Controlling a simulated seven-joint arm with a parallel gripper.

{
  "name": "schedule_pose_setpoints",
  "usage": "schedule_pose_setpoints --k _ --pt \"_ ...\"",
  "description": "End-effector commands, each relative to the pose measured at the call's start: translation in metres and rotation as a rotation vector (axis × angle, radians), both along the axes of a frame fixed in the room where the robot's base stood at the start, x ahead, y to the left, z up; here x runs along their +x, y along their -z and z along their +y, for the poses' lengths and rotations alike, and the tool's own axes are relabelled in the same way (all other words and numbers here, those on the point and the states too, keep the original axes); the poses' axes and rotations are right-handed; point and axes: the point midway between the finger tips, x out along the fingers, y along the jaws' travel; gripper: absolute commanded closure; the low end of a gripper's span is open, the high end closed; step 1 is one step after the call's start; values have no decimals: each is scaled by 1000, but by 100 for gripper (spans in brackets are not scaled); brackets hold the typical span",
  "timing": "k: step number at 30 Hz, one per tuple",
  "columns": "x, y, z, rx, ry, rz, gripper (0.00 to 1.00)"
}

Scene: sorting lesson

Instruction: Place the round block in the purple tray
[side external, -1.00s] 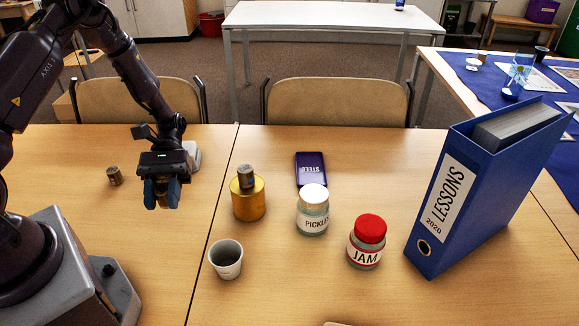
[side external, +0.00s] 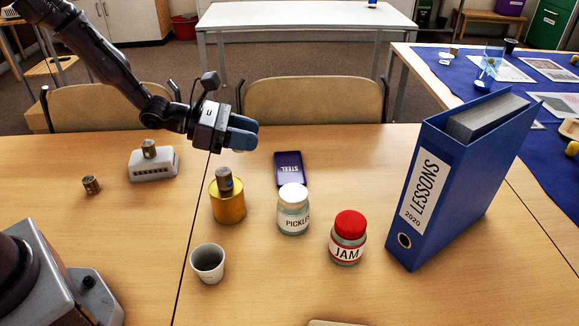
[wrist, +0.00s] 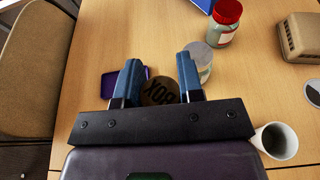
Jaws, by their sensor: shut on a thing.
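My gripper (side external: 246,134) is in the air over the far part of the table, its blue fingers pointing right. In the wrist view its fingers (wrist: 158,75) are shut on a round brown block (wrist: 159,92) with dark letters that look like "BOX" upside down. The block is mostly hidden by the fingers in the side view. The purple tray (side external: 289,170), marked "STEEL", lies flat on the table below and to the right of my gripper. In the wrist view the purple tray (wrist: 109,86) shows partly behind the left finger.
A gold cylinder (side external: 228,206) with a small metal cylinder on top stands near the tray. Pickles jar (side external: 293,212), jam jar (side external: 348,241), cup (side external: 208,264) and blue binder (side external: 462,190) stand around. A white device (side external: 152,166) bearing another small cylinder is at left.

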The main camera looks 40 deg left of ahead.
Motion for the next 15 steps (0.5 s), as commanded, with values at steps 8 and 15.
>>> schedule_pose_setpoints --k 8,15 --pt "6 31 -1 -3 3 -4 88" --pt "54 54 -4 -2 5 -8 88"
